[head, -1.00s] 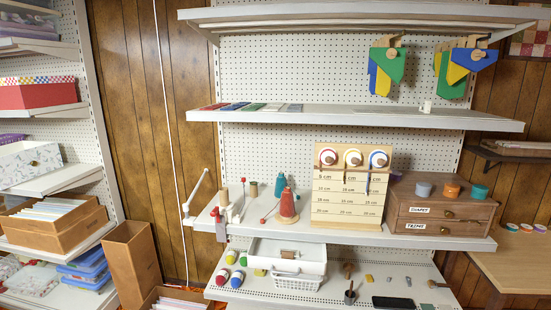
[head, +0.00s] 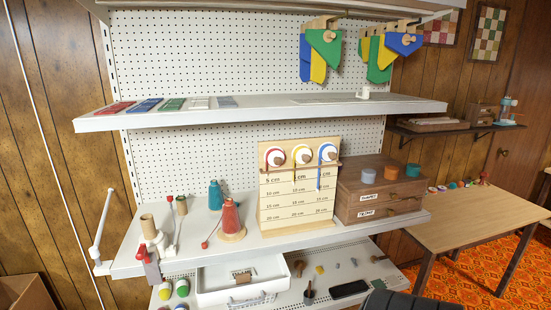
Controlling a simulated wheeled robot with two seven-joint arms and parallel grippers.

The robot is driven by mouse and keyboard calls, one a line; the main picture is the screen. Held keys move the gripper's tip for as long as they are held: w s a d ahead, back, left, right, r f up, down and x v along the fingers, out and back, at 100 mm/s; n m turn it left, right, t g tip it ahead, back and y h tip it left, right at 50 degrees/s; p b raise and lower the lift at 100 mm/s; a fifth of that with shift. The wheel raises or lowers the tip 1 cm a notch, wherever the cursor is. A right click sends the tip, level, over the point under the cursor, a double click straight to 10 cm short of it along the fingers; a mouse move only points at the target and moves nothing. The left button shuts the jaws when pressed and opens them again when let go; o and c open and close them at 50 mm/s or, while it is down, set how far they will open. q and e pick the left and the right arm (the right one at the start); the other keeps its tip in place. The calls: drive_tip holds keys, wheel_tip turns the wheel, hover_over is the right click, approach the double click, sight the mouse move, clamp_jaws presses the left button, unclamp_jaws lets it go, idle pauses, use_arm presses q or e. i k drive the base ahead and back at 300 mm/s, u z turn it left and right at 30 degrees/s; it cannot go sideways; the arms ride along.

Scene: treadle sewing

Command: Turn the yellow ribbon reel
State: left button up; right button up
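The yellow ribbon reel (head: 302,154) is the middle one of three round reels at the top of an upright wooden measuring board (head: 297,212). It has a white face with a yellow ring and a wooden knob. A short yellow ribbon end hangs at its left side, near the top of the board's cm scale. The red reel (head: 274,157) is to its left and the blue reel (head: 327,152) to its right. The blue ribbon hangs lower than the other two. Neither of my grippers shows in the head view, and nothing touches the reels.
The board stands on the middle shelf (head: 150,262). A wooden drawer box (head: 379,196) is close on its right, and a red cone spool (head: 230,219) on its left. The upper shelf (head: 262,113) lies above. A wooden table (head: 470,215) is at the right.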

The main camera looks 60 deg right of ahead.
sight(302, 153)
drive_tip(key=z, duration=0.5)
drive_tip(key=i, duration=0.95)
drive_tip(key=z, duration=0.8)
